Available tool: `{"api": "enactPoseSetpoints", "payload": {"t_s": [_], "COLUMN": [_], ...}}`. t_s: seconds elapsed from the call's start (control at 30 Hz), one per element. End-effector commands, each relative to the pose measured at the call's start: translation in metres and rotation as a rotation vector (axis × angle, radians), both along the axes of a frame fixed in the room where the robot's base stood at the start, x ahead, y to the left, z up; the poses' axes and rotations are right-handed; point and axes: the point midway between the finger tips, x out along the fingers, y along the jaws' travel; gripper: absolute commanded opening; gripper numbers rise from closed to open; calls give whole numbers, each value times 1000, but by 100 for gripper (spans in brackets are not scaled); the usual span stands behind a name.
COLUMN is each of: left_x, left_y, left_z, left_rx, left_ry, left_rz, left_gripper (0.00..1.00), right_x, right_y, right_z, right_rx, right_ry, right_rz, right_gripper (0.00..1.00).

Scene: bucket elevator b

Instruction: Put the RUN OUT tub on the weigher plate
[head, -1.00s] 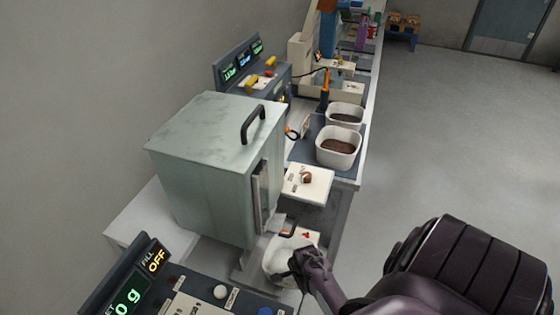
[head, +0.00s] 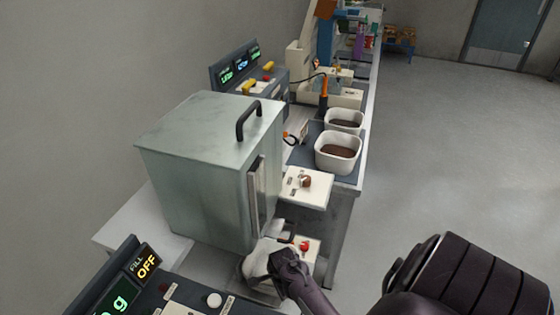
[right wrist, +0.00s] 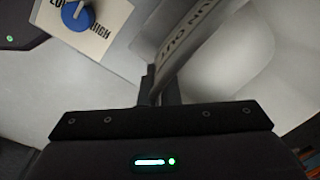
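The RUN OUT tub (head: 258,262) is white and sits low at the front of the grey cabinet, partly hidden by my right gripper (head: 284,257). In the right wrist view its lettered wall (right wrist: 187,38) runs down between my two fingers (right wrist: 162,88), which are shut on it. The tub looks tilted in the head view; I cannot tell whether it touches anything below. I cannot make out the weigher plate for certain. A panel with a green gram display (head: 112,302) stands at the lower left. My left gripper is not in view.
The grey cabinet (head: 205,165) with a black top handle stands left of the tub. Two tubs of brown material (head: 338,152) (head: 344,120) stand farther back. Open floor lies to the right.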

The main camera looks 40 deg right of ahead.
Motion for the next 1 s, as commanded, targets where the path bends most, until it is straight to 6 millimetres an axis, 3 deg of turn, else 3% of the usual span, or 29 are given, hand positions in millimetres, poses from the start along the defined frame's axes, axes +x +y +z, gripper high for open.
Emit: {"api": "enactPoseSetpoints", "payload": {"t_s": [0.03,0.23,0.6,1.0], "left_x": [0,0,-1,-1], "left_y": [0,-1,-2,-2], "left_z": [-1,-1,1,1], "left_rx": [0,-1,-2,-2], "left_ry": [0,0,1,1], "left_rz": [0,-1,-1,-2], "left_gripper": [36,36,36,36], "right_x": [0,0,0,-6], "right_y": [0,0,1,2], "right_z": [-2,-2,5,64], "right_rx": [1,1,1,-1], "right_ry": [-1,0,0,-2], "right_rz": [-1,0,0,-1], "right_gripper": [0,25,25,25]}}
